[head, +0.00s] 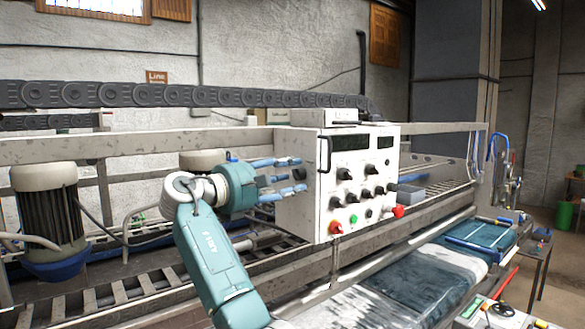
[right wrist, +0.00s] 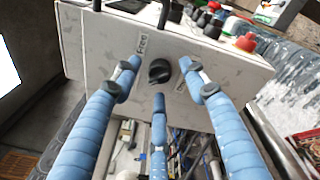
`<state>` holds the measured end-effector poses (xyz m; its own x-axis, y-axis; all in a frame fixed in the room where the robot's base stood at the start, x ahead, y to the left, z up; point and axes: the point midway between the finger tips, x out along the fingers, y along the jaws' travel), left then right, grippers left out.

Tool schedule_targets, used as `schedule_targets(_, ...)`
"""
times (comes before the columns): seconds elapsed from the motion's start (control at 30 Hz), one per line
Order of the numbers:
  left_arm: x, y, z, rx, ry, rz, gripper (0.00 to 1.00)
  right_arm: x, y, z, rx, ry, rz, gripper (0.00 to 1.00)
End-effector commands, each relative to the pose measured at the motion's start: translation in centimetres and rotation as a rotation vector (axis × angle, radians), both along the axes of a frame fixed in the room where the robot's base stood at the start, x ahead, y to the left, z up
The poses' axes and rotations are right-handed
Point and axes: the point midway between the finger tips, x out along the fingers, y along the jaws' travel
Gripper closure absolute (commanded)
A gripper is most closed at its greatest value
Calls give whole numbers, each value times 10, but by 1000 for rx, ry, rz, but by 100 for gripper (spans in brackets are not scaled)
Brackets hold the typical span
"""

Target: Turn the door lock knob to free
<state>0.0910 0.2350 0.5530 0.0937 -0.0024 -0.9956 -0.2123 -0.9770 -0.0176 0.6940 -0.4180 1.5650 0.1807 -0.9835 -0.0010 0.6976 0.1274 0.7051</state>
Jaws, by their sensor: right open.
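The door lock knob (right wrist: 159,71) is a small black knob on the light side wall of the white control box. A label reading "Free" (right wrist: 142,46) is beside it, and a second label across from it is too small to read. My right gripper (right wrist: 158,80) is open, its three blue fingers spread around the knob's position. I cannot tell whether they touch it. In the head view my right gripper (head: 300,178) is at the left side of the control box (head: 310,215), and the knob is hidden there. My left gripper is not in view.
The box front carries several black knobs, a red button (head: 335,227) and a red knob (head: 398,211). A black handle (head: 325,154) is on its left front edge. A metal rail (head: 130,143) runs behind my right arm. A motor (head: 45,205) stands at left.

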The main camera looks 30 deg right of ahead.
Motion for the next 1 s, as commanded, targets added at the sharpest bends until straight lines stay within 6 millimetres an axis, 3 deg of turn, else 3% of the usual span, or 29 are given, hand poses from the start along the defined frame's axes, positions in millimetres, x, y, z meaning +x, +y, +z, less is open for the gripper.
schedule_targets(0.13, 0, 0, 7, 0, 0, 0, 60, 2, -11, 1, 1, 0, -1, 57)
schedule_targets(0.43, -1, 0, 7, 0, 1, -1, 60, 2, -14, -1, -1, -1, 1, 57)
schedule_targets(0.67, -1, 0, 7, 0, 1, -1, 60, 2, -13, -1, 0, -1, 0, 100)
schedule_targets(1.0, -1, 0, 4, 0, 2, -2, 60, 2, -13, -2, 4, -39, -1, 100)
